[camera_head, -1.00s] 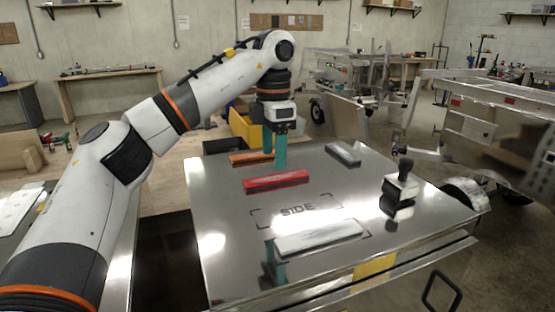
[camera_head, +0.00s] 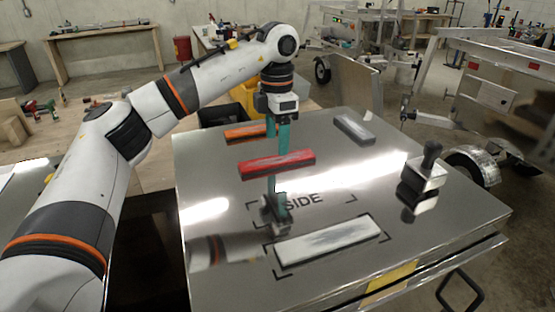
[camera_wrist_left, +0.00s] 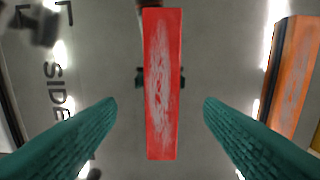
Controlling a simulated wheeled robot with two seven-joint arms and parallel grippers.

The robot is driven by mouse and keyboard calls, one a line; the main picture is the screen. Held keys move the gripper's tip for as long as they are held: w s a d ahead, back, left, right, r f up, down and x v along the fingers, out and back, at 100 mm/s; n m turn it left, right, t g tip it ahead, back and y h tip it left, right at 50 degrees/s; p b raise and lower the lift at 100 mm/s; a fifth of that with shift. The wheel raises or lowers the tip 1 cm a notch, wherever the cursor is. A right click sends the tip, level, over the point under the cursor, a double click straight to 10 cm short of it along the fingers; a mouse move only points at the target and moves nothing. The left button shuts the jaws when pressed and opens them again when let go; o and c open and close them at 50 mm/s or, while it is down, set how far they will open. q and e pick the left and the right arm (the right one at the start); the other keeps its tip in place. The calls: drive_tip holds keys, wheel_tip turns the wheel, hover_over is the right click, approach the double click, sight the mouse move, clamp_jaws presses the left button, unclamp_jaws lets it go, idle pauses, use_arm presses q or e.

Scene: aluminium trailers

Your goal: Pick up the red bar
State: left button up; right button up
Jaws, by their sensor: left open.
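The red bar (camera_head: 277,163) lies flat on the shiny metal tabletop (camera_head: 330,150), behind the printed word SIDE. My left gripper (camera_head: 277,143) points down with its two teal fingers, close to the red bar's far side in the head view. In the left wrist view the red bar (camera_wrist_left: 161,85) runs lengthwise between the two open fingers, with a gap on each side. The fingers do not touch it, and nothing is held. My right gripper is not in view.
An orange bar (camera_head: 246,133) lies behind the red one, a grey bar (camera_head: 354,128) at the back right, and a whitish bar (camera_head: 328,241) in front. A block with a black knob (camera_head: 424,172) stands at the right. A yellow bin (camera_head: 246,98) is behind the table.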

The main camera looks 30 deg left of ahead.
sight(278, 159)
use_arm(q)
wheel_tip(278, 159, down, 4)
drive_tip(key=shift+w+r+p, duration=0.1)
drive_tip(key=shift+r+p, duration=0.05)
drive_tip(key=shift+p, duration=0.6)
drive_tip(key=shift+f, duration=0.55)
drive_tip(key=shift+c, duration=1.1)
drive_tip(key=c, duration=0.9)
drive_tip(key=shift+o, duration=0.2)
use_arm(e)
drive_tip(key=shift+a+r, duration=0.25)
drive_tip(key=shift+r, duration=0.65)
